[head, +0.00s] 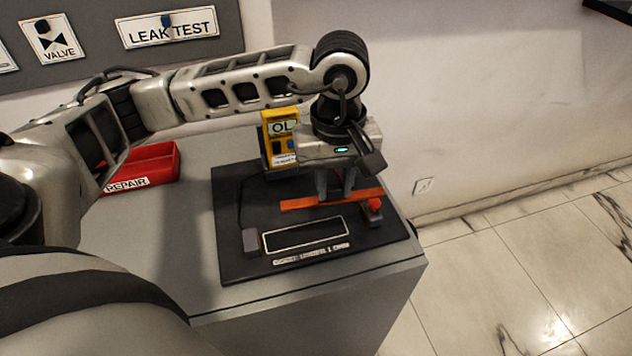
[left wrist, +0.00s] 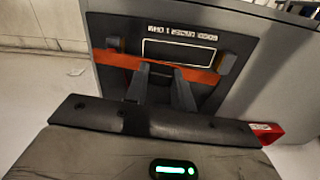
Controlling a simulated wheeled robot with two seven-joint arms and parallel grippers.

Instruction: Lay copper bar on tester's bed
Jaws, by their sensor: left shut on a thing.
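The copper bar (head: 298,204) is a flat orange strip, roughly level. My left gripper (head: 337,194) points down and is shut on the bar near its middle. In the left wrist view the bar (left wrist: 200,75) crosses in front of the fingertips (left wrist: 163,76). The tester is a black board (head: 232,205) with a white-outlined rectangular bed (head: 305,234). The bar shows on the far side of that outline in the head view, apart from it. How high the bar is above the board I cannot tell. My right gripper is in neither view.
A grey block (head: 251,241) and a red-topped post (head: 375,206) stand at the bed's two ends. A yellow meter reading OL (head: 281,139) stands at the back of the board. A red REPAIR bin (head: 150,165) is on the grey bench (head: 160,240) to the left.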

